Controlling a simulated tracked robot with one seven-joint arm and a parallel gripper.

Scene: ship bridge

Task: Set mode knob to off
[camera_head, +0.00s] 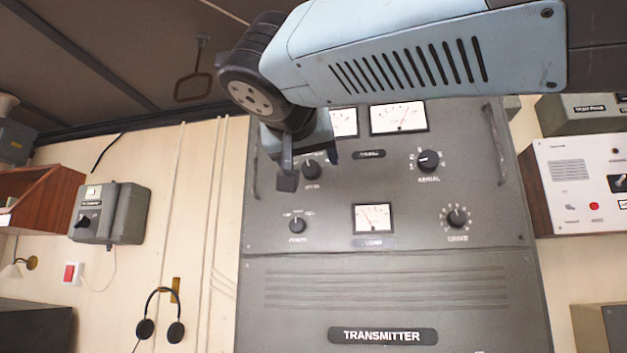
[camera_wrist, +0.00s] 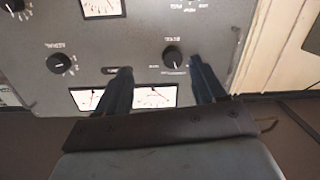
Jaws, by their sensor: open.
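The mode knob (camera_head: 312,169) is a black round knob at the upper left of the grey transmitter panel (camera_head: 400,270); its label is too small to read surely. My gripper (camera_head: 309,167) is open in front of the panel, with one finger on each side of this knob in the picture. In the wrist view, which is upside down, the knob (camera_wrist: 173,57) shows between and just beyond the open fingertips (camera_wrist: 161,67). The fingers do not appear to touch it. Its exact pointer setting is hard to make out.
Close by are the power knob (camera_head: 297,225), the aerial knob (camera_head: 429,161), the drive knob (camera_head: 457,217) and several white meters, one of them the lower meter (camera_head: 373,217). A panel handle (camera_head: 254,172) stands left of the mode knob. Headphones (camera_head: 161,316) hang on the wall.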

